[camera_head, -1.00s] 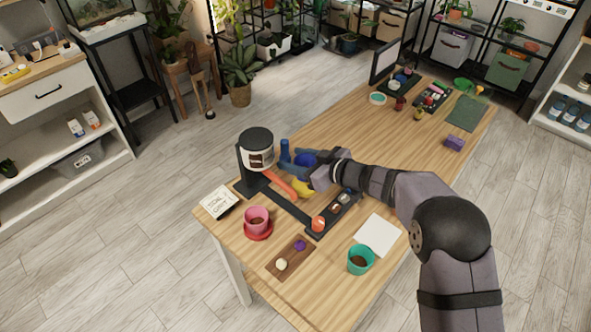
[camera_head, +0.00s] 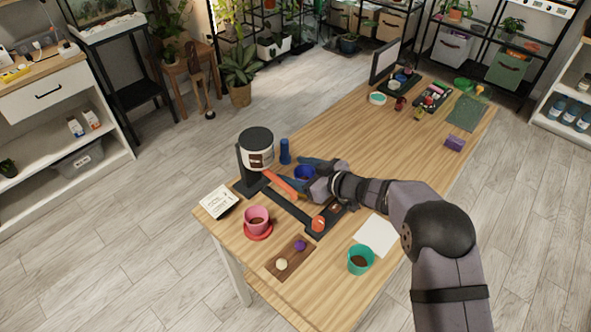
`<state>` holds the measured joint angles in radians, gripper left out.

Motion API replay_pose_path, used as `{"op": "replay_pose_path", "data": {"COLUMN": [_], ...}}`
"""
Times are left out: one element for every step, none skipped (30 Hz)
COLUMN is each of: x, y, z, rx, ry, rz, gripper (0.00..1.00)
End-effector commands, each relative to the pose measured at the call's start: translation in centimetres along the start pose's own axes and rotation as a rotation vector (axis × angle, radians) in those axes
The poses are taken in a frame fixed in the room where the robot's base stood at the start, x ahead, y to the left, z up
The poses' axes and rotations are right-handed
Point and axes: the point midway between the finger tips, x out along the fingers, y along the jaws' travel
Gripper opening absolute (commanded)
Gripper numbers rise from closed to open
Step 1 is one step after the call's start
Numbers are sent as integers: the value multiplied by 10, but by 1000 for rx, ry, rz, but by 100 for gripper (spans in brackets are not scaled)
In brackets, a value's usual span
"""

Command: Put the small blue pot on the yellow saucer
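The small blue pot (camera_head: 304,172) is at the left end of my gripper (camera_head: 306,174), over the left part of the table beside the dark stand. One blue-grey finger shows along the pot's far side. The near finger is mostly hidden, but the pot sits between the fingers and has moved with them, so my gripper looks shut on it. The yellow saucer is hidden now behind the pot and my gripper. I cannot tell whether the pot touches it.
A stand holds a white canister (camera_head: 256,150), with an orange bar (camera_head: 283,183) in front. A blue cylinder (camera_head: 285,152) stands behind the pot. A pink pot (camera_head: 256,218), teal pot (camera_head: 360,259) and white sheet (camera_head: 377,236) lie nearer.

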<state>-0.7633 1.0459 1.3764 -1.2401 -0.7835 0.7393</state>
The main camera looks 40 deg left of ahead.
Motion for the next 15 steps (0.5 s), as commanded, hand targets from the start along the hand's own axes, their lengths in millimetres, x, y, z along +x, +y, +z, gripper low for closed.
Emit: {"op": "replay_pose_path", "data": {"x": [0,0,0,0,0,0,0,0,0,-1,-1,-3,-4,-7,-10], "y": [0,0,0,0,0,0,0,0,0,0,0,0,1,1,1], "z": [0,0,0,0,0,0,0,0,-1,-2,-4,-4,-3,-3,-3], "rx": [0,0,0,0,0,0,0,0,0,0,-1,0,0,1,1], "ry": [0,0,0,0,0,0,0,0,0,0,0,0,0,0,0], "rz": [0,0,0,0,0,0,0,0,0,0,0,1,1,1,2], "gripper": [64,64,64,64,64,64,64,64,64,64,64,64,64,64,64]}}
